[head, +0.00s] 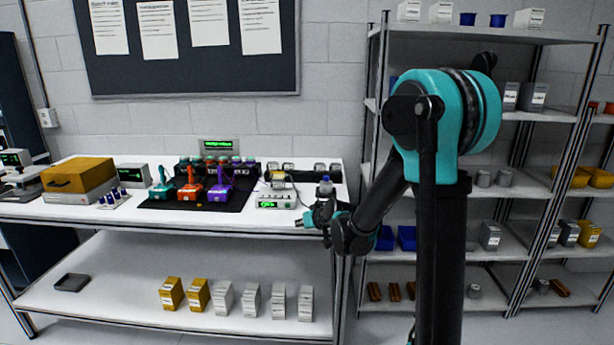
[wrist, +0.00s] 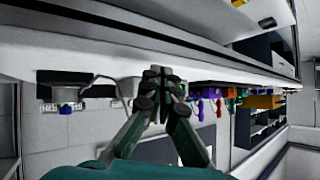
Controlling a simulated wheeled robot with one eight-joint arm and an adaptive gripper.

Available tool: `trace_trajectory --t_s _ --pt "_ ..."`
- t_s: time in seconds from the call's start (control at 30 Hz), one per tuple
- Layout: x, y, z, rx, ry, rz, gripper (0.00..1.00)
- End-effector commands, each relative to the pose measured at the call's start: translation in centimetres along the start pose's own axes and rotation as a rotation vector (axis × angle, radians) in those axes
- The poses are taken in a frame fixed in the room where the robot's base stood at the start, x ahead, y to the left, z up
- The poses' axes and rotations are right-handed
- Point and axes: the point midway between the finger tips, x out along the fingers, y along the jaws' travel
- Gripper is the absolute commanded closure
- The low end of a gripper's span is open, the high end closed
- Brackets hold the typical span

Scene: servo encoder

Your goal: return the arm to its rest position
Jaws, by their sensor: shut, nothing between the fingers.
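My arm rises at the right of the head view and bends down to the left. My gripper (head: 303,222) is near the right end of the workbench (head: 110,209), by its front edge. Its fingers point left and hold nothing. In the wrist view, which looks upside down, the fingers of my gripper (wrist: 162,78) meet at the tips. The gap between gripper and bench is hard to judge.
A small device with a green display (head: 276,201) stands just left of my gripper. A dark mat (head: 160,204) with teal, orange and purple tools lies further left. A shelf rack (head: 545,190) stands behind my arm. The bench's front edge is close.

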Motion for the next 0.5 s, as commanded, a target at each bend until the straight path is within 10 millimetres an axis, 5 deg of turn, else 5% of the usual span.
trace_trajectory --t_s 0.27,0.5 --pt "-10.4 4.1 7.7 0.058 -0.188 0.127 1.0" --pt "-19.4 6.7 16.7 0.139 -0.362 0.268 1.0"
